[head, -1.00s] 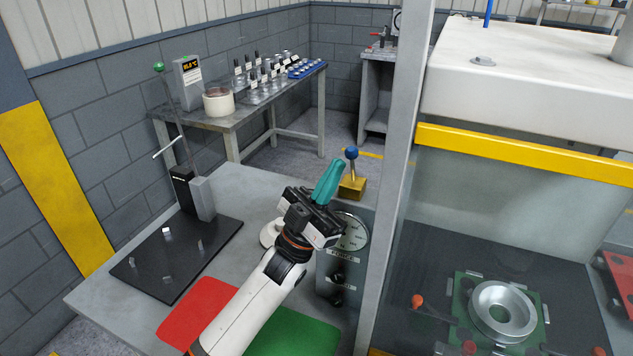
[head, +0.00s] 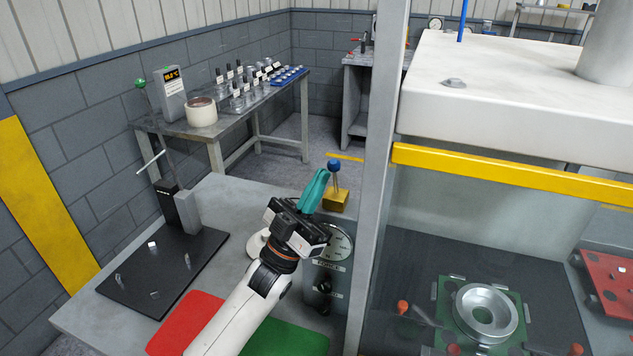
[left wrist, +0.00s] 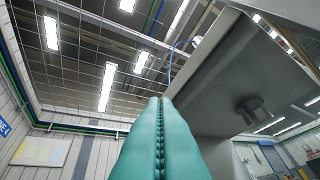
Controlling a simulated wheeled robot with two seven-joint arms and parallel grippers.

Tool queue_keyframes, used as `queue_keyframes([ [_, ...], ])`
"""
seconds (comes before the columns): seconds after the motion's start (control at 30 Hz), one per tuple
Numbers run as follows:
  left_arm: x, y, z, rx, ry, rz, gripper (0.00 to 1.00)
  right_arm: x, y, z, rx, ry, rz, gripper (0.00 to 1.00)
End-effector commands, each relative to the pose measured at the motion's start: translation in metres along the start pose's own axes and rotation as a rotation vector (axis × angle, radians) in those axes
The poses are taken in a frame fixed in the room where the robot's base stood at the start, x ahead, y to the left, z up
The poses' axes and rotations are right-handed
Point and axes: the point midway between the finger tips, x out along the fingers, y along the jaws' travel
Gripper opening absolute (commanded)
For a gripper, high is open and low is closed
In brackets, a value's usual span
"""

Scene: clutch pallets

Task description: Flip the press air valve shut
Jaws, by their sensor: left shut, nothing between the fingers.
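The valve with a blue ball knob (head: 334,165) on a short upright lever stands on a brass-yellow block (head: 335,201), just left of the press's grey post. I take this as the press air valve. My left gripper (head: 321,173) has teal fingers pressed together, their tips just left of the knob and lever. Whether they touch the lever I cannot tell. In the left wrist view the shut fingers (left wrist: 160,102) point up toward the ceiling, with nothing between them; the valve does not show there. My right gripper is not in view.
The press's grey post (head: 377,180) rises close right of the valve, with a yellow bar (head: 500,172) beyond. A round gauge (head: 341,243) sits below the valve. A black plate (head: 165,270), red mat (head: 185,318) and green mat (head: 290,338) lie on the bench.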

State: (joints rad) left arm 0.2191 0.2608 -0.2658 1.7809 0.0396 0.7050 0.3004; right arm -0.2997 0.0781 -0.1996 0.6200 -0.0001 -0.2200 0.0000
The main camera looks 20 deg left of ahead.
Motion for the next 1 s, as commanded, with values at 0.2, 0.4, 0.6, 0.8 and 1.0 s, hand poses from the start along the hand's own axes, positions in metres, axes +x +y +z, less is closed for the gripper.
queue_keyframes([
  [0.2, 0.010, 0.003, 0.003, -0.028, 0.075, 0.027, 0.00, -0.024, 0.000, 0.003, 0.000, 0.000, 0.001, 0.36],
  [0.4, 0.019, 0.006, 0.002, -0.074, 0.202, 0.072, 0.00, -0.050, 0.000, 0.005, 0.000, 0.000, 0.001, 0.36],
  [0.6, 0.022, 0.010, -0.006, -0.086, 0.237, 0.085, 0.00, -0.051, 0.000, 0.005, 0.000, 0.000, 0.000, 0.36],
  [0.8, 0.026, 0.014, -0.011, -0.085, 0.236, 0.085, 0.00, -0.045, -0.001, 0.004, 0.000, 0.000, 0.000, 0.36],
  [1.0, 0.030, 0.016, -0.014, -0.085, 0.236, 0.085, 0.00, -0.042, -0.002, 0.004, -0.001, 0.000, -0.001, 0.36],
])
